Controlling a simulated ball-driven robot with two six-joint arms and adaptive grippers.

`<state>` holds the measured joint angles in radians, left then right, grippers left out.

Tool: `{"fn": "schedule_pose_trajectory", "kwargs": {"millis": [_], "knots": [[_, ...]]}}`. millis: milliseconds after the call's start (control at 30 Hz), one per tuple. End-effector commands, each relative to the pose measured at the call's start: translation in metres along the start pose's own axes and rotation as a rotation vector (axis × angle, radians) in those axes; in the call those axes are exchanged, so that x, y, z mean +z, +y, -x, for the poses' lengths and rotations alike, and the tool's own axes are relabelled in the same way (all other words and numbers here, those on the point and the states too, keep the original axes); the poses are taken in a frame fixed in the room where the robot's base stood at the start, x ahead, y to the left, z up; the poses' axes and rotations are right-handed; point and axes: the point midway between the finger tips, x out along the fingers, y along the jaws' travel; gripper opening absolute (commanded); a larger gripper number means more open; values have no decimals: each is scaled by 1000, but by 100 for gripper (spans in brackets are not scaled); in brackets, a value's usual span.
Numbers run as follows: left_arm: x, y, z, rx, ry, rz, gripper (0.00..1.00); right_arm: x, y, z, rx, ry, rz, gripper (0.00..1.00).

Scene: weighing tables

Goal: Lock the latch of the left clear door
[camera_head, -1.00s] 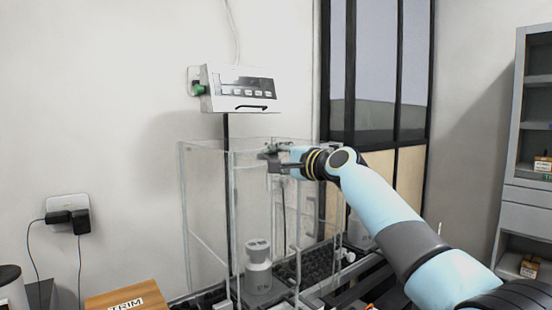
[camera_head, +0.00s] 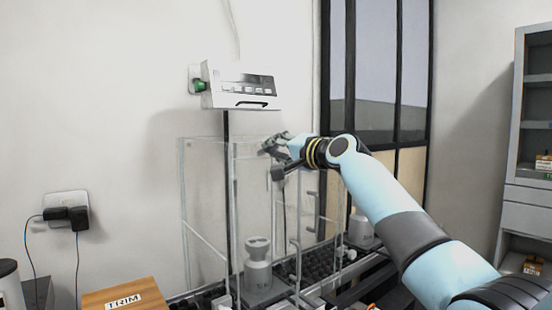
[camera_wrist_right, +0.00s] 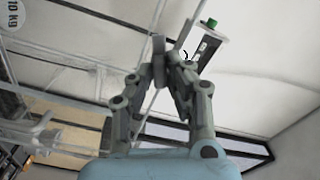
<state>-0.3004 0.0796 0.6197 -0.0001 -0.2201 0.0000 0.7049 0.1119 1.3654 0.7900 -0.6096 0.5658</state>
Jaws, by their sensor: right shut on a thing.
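In the right wrist view my right gripper (camera_wrist_right: 170,62) is shut on a small grey piece (camera_wrist_right: 158,72), which looks like the latch of the clear door. The fingers hide much of it, so I cannot tell whether it is locked. My left gripper is in neither view.
A white display unit (camera_head: 240,86) hangs on the wall above the box. A wooden TRIM box (camera_head: 125,298) sits at the lower left. A second pale weight (camera_head: 360,231) stands right of the clear box. A grey shelf (camera_head: 528,150) stands far right.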

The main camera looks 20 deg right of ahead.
Motion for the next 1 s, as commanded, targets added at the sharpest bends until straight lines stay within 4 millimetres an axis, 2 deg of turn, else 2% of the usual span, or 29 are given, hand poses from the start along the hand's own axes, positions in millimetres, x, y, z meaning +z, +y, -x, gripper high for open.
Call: {"fn": "schedule_pose_trajectory", "kwargs": {"millis": [33, 400, 1000], "knots": [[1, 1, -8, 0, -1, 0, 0, 2, 5, 0, 2, 0, 43, 0], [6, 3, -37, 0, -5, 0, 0, 2, 5, 0, 3, -2, 396, 0], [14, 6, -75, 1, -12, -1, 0, 2, 4, 0, 3, -3, 938, 0]]}}
